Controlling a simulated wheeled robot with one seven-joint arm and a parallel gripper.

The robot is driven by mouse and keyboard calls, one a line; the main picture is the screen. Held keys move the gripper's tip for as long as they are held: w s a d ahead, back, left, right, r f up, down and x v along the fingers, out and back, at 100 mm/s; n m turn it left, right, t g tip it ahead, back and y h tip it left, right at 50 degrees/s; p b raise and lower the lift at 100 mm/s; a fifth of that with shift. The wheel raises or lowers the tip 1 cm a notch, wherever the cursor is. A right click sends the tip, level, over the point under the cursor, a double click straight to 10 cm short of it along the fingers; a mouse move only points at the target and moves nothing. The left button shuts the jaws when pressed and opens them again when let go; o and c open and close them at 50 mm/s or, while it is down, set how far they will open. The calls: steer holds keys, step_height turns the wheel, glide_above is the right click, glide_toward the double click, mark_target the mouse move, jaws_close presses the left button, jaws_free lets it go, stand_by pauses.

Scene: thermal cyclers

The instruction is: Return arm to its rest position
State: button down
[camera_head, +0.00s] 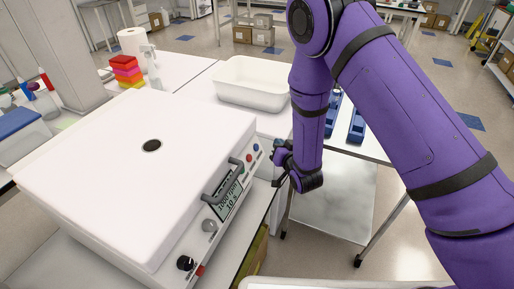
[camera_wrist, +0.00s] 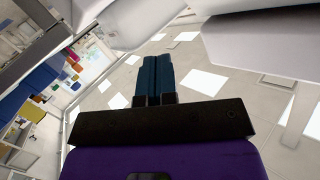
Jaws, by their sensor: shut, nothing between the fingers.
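My purple arm reaches down from the upper right in the head view. My gripper (camera_head: 280,150) is small and dark there, close to the front panel of a large white lidded machine (camera_head: 130,130); whether it touches is not clear. In the wrist view my gripper (camera_wrist: 154,62) shows two blue fingers lying together, shut and empty. The machine's lid is down, with a dark round spot on top. Its front has a grey handle (camera_head: 222,184), a display (camera_head: 230,199) and several knobs and buttons.
A white tub (camera_head: 252,80) stands behind the machine. Blue instruments (camera_head: 356,125) sit on a bench behind my arm. Stacked coloured racks (camera_head: 126,70) and a paper roll (camera_head: 133,43) are at the upper left. White surfaces (camera_wrist: 270,45) fill the wrist view's upper right, near the fingers.

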steer(key=w+d+r+m+g+h, duration=0.1)
steer(key=w+d+r, duration=0.15)
steer(key=r, duration=0.45)
steer(key=w+d+r+h, duration=0.1)
steer(key=d+r+h, duration=0.15)
steer(key=r, duration=0.45)
steer(key=s+d+r+g, duration=0.1)
steer(key=s+d+r, duration=0.2)
steer(key=d+r, duration=0.25)
steer(key=s+d+r+g, duration=0.2)
steer(key=s+d+r, duration=0.15)
steer(key=r, duration=0.35)
steer(key=s+d+r+g+h, duration=0.1)
steer(key=s+d+r, duration=0.4)
steer(key=s, duration=0.2)
steer(key=s+d+r+g+h, duration=0.1)
steer(key=s+d+r+g, duration=0.1)
steer(key=s+d+r, duration=0.4)
steer(key=s+d+r+g+h, duration=0.1)
steer(key=s+d+g, duration=0.1)
steer(key=s, duration=1.5)
steer(key=shift+s+d, duration=0.25)
steer(key=shift+d, duration=0.05)
steer(key=c, duration=1.8)
jaws_free()
steer(key=shift+r, duration=0.1)
steer(key=shift+c, duration=0.2)
